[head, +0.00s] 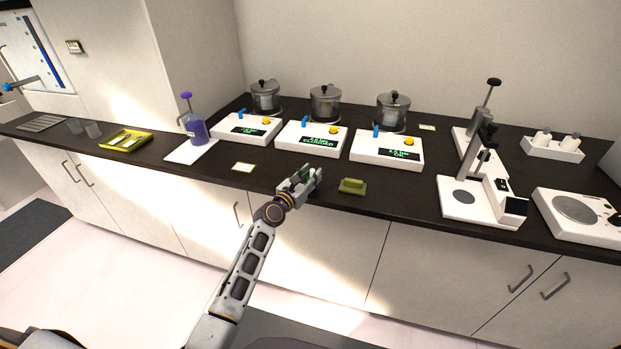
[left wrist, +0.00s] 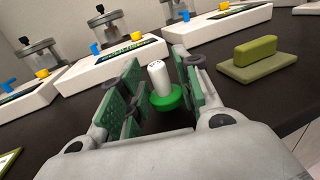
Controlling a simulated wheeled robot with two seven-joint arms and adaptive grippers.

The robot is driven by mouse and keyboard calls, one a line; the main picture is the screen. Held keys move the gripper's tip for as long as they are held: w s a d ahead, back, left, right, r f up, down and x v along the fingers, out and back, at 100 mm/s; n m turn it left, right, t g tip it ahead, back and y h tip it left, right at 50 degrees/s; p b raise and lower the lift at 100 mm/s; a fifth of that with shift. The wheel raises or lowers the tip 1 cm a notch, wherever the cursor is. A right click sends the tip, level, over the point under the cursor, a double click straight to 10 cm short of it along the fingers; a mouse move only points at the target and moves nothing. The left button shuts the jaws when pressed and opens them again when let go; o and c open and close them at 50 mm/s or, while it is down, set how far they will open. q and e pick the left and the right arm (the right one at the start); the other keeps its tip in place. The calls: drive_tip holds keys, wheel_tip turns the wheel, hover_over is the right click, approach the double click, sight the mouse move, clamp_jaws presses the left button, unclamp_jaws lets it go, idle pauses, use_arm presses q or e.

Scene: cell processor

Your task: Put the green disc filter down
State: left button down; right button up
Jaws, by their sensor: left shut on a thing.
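The green disc filter (left wrist: 164,98) shows in the left wrist view as a green disc with a white cylinder standing on it. It is between the green-padded fingers of my left gripper (left wrist: 157,68), which is shut on it. In the head view my left gripper (head: 306,177) is over the front edge of the dark counter (head: 262,181). The filter is hardly to be made out there, and I cannot tell how far it is above the counter. My right gripper is in neither view.
An olive block on a pad (head: 352,187) lies just right of my left gripper. A small card (head: 243,167) lies to the left. White machines with glass pots (head: 311,136) stand behind. A purple bottle (head: 196,130) and a yellow tray (head: 126,141) are further left.

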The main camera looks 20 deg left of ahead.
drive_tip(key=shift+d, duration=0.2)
use_arm(q)
drive_tip(key=shift+f, duration=0.1)
drive_tip(key=c, duration=1)
unclamp_jaws()
drive_tip(key=shift+c, duration=0.2)
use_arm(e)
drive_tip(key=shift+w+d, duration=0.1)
use_arm(q)
drive_tip(key=shift+v, duration=3.5)
approach(311, 175)
drive_tip(key=shift+v, duration=1.15)
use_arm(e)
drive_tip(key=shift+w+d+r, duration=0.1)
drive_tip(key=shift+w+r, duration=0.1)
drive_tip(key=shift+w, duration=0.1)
